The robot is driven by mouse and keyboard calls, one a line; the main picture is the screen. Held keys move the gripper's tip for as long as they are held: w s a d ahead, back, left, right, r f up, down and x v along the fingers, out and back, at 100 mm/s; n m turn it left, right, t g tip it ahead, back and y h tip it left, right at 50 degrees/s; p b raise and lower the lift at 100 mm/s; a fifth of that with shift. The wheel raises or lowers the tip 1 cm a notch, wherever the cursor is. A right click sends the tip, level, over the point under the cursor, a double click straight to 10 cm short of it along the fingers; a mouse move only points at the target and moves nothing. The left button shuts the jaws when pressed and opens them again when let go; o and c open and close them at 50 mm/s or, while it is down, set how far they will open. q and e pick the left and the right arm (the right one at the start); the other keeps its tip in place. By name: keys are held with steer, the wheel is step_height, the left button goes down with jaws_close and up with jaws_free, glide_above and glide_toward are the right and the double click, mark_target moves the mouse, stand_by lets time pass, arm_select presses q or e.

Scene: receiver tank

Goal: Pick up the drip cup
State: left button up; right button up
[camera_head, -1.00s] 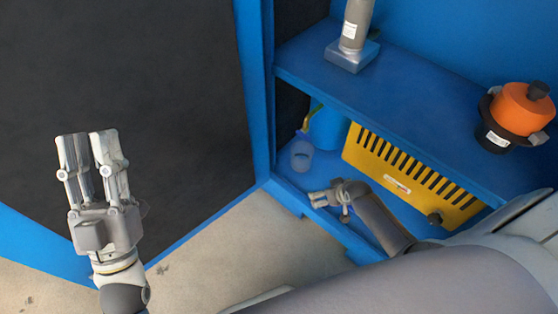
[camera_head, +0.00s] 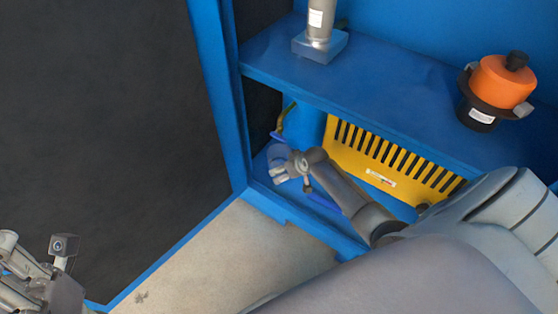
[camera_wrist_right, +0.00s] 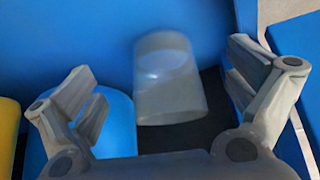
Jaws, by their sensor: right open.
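The drip cup (camera_head: 276,153), a small translucent grey cup, is on the lower shelf of the blue cabinet, below a small tap. In the head view my right gripper (camera_head: 277,172) is right in front of it and partly hides it. In the right wrist view the drip cup (camera_wrist_right: 170,85) shows, slightly blurred, between the two spread fingers of my right gripper (camera_wrist_right: 163,62), with a gap on each side. The right gripper is open and empty. My left gripper (camera_head: 40,272) is at the lower left, cut by the frame edge, away from the cabinet.
A blue container (camera_head: 304,122) and a yellow slotted panel (camera_head: 382,160) stand right of the cup. The upper shelf (camera_head: 390,95) overhangs it, carrying a grey post on a square base (camera_head: 320,46) and an orange-and-black device (camera_head: 500,85). The cabinet's blue upright (camera_head: 215,100) is at the left.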

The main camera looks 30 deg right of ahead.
steer(key=b, duration=0.3)
glide_toward(280, 159)
steer(key=shift+w+a+f, duration=0.2)
steer(key=shift+a+f, duration=0.3)
steer(key=shift+a, duration=0.1)
steer(key=shift+w+a+f, duration=0.15)
steer(key=shift+a+f, duration=0.35)
steer(key=shift+a, duration=0.1)
steer(key=shift+w+f+b, duration=0.35)
steer(key=shift+w, duration=0.2)
steer(key=shift+r, duration=0.1)
steer(key=c, duration=1.3)
